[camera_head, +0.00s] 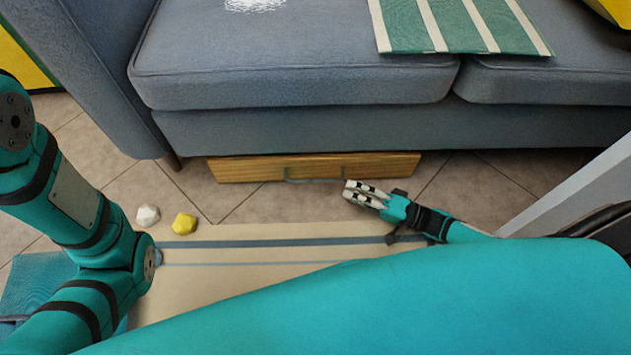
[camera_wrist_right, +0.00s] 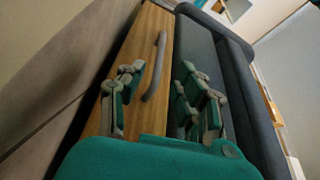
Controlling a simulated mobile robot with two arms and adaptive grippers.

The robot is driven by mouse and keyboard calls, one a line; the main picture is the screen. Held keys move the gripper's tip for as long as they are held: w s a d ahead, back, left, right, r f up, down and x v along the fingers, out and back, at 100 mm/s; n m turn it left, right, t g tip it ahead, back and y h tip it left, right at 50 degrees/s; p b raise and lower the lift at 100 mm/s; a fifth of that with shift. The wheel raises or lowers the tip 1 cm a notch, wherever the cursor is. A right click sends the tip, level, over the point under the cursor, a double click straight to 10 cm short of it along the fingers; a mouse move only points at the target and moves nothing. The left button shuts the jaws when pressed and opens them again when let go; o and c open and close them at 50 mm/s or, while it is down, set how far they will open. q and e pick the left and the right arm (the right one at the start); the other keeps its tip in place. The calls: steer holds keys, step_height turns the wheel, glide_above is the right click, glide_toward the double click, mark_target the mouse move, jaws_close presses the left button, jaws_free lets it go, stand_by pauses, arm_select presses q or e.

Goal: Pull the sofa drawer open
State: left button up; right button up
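The sofa drawer (camera_head: 240,170) is a long, low wooden front under the grey-blue sofa; it looks shut or nearly so. Its thin grey bar handle (camera_head: 315,180) runs along the middle. My right gripper (camera_head: 352,192) is just in front of the drawer, near the right end of the handle. In the right wrist view, the fingers of the right gripper (camera_wrist_right: 160,90) are spread apart with nothing between them. The handle (camera_wrist_right: 157,70) lies ahead of the gap on the wooden front (camera_wrist_right: 140,45), and I see no contact. My left arm is at the left, but its gripper does not show.
The sofa (camera_head: 300,75) spans the top, with a green striped cloth (camera_head: 455,25) on its seat. A white lump (camera_head: 148,215) and a yellow lump (camera_head: 185,223) lie on the tiles at left. A beige striped rug (camera_head: 260,245) lies before the drawer. A pale panel (camera_head: 575,190) stands at right.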

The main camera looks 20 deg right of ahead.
mark_target(315, 179)
steer(key=b+x, duration=0.3)
steer(key=x, duration=0.6)
steer(key=shift+w+f+b, duration=0.1)
steer(key=shift+b, duration=0.3)
steer(key=shift+w+a, duration=0.2)
steer(key=shift+a, duration=0.15)
jaws_close()
